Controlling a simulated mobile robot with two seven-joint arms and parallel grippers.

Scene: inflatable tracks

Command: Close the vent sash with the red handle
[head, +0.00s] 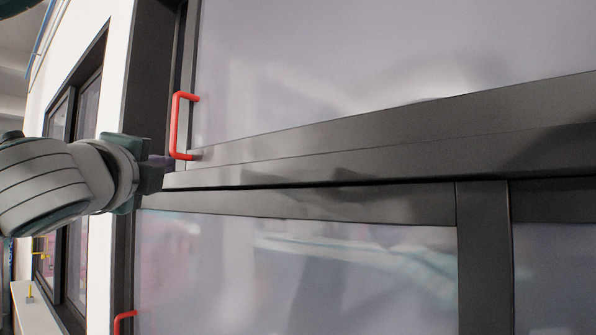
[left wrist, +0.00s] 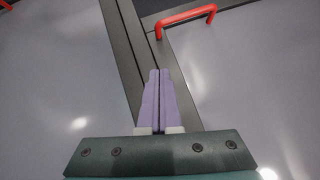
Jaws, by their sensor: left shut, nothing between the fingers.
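A red handle (head: 176,125) stands on the left side of the upper window sash (head: 380,130), which has a dark frame and greyish glass. The sash's lower rail slants up to the right, above a dark seam; how far it stands open I cannot tell. My left gripper (head: 170,162) is shut and empty, just left of and below this handle's lower end. In the left wrist view its purple fingers (left wrist: 157,73) lie together before a dark frame bar, with a red handle (left wrist: 187,22) beyond them to the upper right. Contact is not clear. My right gripper is out of view.
A second red handle (head: 122,322) shows at the bottom left on a lower window pane (head: 300,270). A dark upright bar (head: 484,255) divides the lower panes. A white wall (head: 108,70) with another dark-framed window (head: 75,150) lies at the left.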

